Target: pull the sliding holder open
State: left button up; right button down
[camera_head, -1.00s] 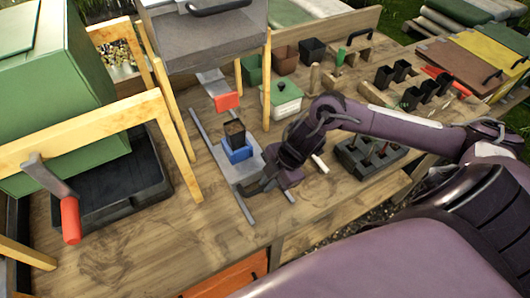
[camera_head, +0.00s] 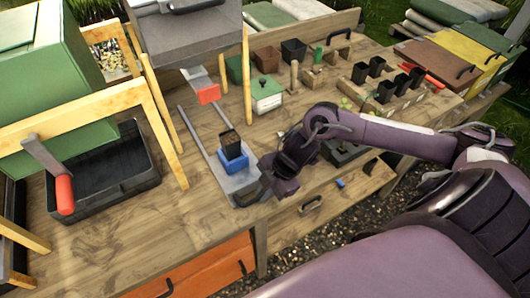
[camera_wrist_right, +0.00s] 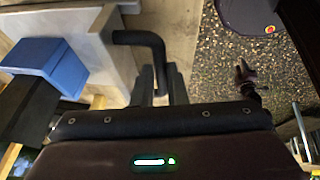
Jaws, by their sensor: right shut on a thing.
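The sliding holder (camera_head: 242,181) is a grey plate on two thin metal rails on the wooden workbench, near its front edge. A blue block (camera_head: 233,162) with a black pot (camera_head: 229,141) in it sits on the plate. A dark bent handle (camera_wrist_right: 146,40) at the holder's front end shows in the right wrist view, with the blue block (camera_wrist_right: 45,65) to its left. My right gripper (camera_wrist_right: 160,86) is shut on this handle. In the head view the right gripper (camera_head: 262,187) is at the holder's front end, partly hidden by its own wrist. My left gripper is out of view.
A grey box (camera_head: 190,38) on wooden posts stands over the rails' far end, with a red-tipped part (camera_head: 208,94) below it. A green-lidded pot (camera_head: 265,93) stands right of the rails. A black tray (camera_head: 115,190) and red-handled lever (camera_head: 64,194) are at the left.

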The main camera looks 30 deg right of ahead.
jog(key=shift+w+r, duration=0.1)
jog(key=c, duration=1.5)
grip_release()
jog(key=shift+o, duration=0.2)
jog(key=b+v, duration=0.1)
jog(key=v, duration=0.6)
jog(key=shift+r, duration=0.3)
jog(key=shift+d, duration=0.2)
